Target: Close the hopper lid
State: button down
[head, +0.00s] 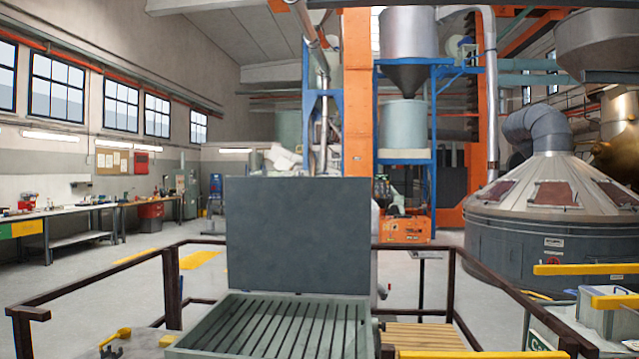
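The hopper lid (298,232) is a large flat dark grey panel in the middle of the head view. It stands upright, so the hopper is open. Its lower edge is at the back of the grey-green hopper frame (214,322). A grate of dark parallel bars (285,330) lies across the hopper opening. The near edge of the hopper is cut off by the bottom of the picture. I do not see my gripper in this view.
Dark brown railings (172,290) stand left and right of the hopper. A yellow hooked piece (115,342) is at lower left. A slatted wooden surface (425,336) lies right of the hopper. Yellow bars (585,269) and a grey bin (608,318) are at far right.

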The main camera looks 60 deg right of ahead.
aim_at(285, 234)
jog(key=z, duration=0.4)
jog(key=i, duration=0.65)
jog(key=z, duration=0.95)
jog(key=i, duration=0.65)
jog(key=z, duration=0.4)
